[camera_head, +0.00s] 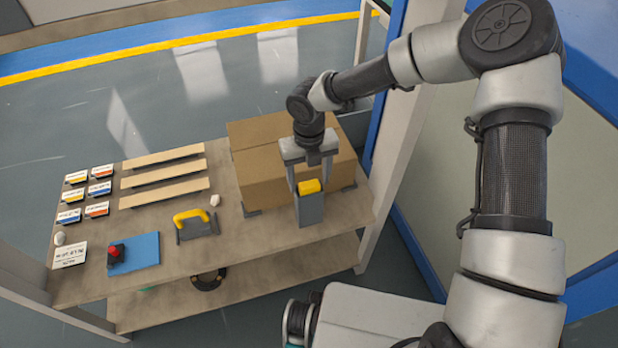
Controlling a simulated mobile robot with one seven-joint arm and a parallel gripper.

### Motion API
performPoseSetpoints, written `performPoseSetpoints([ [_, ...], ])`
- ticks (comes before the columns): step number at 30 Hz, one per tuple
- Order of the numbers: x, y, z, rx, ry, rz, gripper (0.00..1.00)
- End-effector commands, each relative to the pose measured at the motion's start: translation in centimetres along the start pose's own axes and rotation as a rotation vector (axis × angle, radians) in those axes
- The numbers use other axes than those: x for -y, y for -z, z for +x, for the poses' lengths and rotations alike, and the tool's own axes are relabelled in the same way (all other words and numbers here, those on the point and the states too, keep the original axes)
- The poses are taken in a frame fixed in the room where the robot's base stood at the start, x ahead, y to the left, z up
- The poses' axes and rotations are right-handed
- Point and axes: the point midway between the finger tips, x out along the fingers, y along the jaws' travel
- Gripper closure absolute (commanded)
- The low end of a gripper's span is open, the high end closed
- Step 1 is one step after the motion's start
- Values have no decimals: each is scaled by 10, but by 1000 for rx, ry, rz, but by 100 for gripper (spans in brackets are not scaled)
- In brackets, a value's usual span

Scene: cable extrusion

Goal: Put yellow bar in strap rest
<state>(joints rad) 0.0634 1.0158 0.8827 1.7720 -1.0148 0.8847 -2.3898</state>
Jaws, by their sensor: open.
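A short yellow bar (309,186) shows at the mouth of an upright grey holder (311,210) near the right front of the wooden table. No label marks the strap rest, and this grey holder may be it. My gripper (310,182) points down from above, with its two fingers apart on either side of the yellow bar. I cannot tell whether the fingers touch the bar. The lower part of the bar is hidden.
A cardboard box (258,180) stands just behind my gripper. Wooden strips (163,175) and several label cards (75,195) lie to the left. A red button (116,251) stands on a blue mat (143,250). A blue-and-white post (405,120) rises at the right.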

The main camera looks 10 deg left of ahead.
Motion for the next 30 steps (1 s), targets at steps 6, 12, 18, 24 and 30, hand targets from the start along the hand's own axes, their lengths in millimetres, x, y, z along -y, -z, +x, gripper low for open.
performPoseSetpoints([
  [6,0,-1,-33,4,1,1,38],
  [12,0,0,-64,1,0,1,38],
  [18,0,0,-76,0,-1,0,38],
  [24,0,0,-76,0,-1,0,38],
  [30,10,4,-84,4,29,73,38],
])
